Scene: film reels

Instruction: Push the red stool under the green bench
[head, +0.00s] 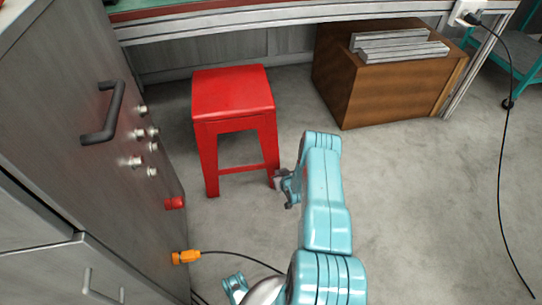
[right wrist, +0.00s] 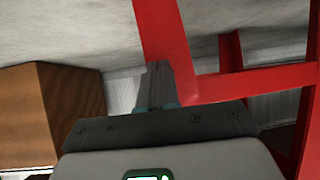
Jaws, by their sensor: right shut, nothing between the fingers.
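The red stool (head: 232,95) stands upright on the floor left of centre in the head view, just below the bench's front rail in the picture. I cannot tell whether its far edge is beneath the rail. My right gripper (head: 279,181) is shut and empty, low beside the stool's near right leg. In the right wrist view the closed fingers (right wrist: 155,85) are right by a red stool leg (right wrist: 164,42); whether they touch it is unclear. My left gripper is out of view.
A grey cabinet (head: 75,130) with handles and knobs stands close left of the stool. A brown wooden box (head: 375,95) with grey slabs (head: 400,45) sits under the bench to the right. An orange plug (head: 186,257) has a black cable. Floor at right is mostly clear.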

